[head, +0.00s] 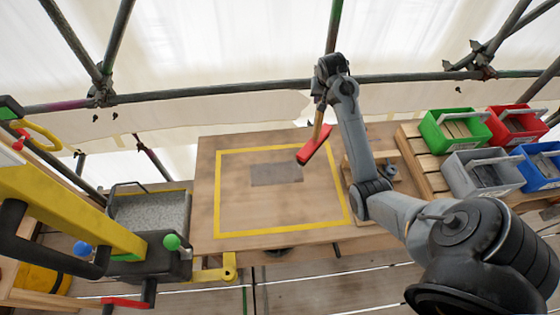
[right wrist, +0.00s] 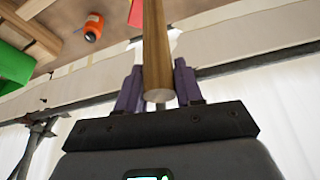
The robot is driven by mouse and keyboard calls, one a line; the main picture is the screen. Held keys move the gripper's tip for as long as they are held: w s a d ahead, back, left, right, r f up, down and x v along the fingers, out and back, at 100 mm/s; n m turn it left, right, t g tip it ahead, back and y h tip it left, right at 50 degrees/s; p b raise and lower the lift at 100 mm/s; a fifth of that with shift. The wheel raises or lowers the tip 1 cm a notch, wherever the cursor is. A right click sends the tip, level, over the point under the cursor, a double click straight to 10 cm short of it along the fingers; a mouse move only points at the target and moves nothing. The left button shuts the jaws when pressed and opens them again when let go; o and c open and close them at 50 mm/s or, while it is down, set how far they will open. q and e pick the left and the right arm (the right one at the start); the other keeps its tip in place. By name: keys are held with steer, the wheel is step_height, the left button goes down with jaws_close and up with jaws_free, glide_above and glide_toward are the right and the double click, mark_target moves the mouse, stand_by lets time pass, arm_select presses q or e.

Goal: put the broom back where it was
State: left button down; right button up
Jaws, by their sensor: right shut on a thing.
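The broom (head: 314,146) has a short wooden handle and a red head. My right gripper (head: 320,102) is shut on the handle near its end, above the back of the wooden table. In the right wrist view the handle (right wrist: 157,50) runs between the purple fingers of the gripper (right wrist: 158,92), and a bit of red shows at the top edge. In the head view the broom leans, red head lowest, over the right part of the yellow outlined square (head: 282,232). I cannot tell whether the head touches the table. My left gripper is not in view.
Green (head: 430,134), red (head: 497,138), grey (head: 452,178) and blue (head: 523,160) bins stand at the right. A grey patch (head: 276,174) lies in the square. A grey-filled tray (head: 150,214) and yellow machinery are at the left. Scaffold poles (head: 220,92) cross behind the table.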

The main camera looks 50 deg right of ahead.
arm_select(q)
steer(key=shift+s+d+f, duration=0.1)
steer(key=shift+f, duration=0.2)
arm_select(e)
steer(key=w+a+f, duration=0.1)
steer(key=w+f, duration=1)
steer(key=shift+a+f, duration=0.35)
steer(key=shift+a, duration=0.05)
steer(key=shift+f, duration=0.1)
steer(key=o, duration=1.1)
steer(key=shift+f, duration=0.1)
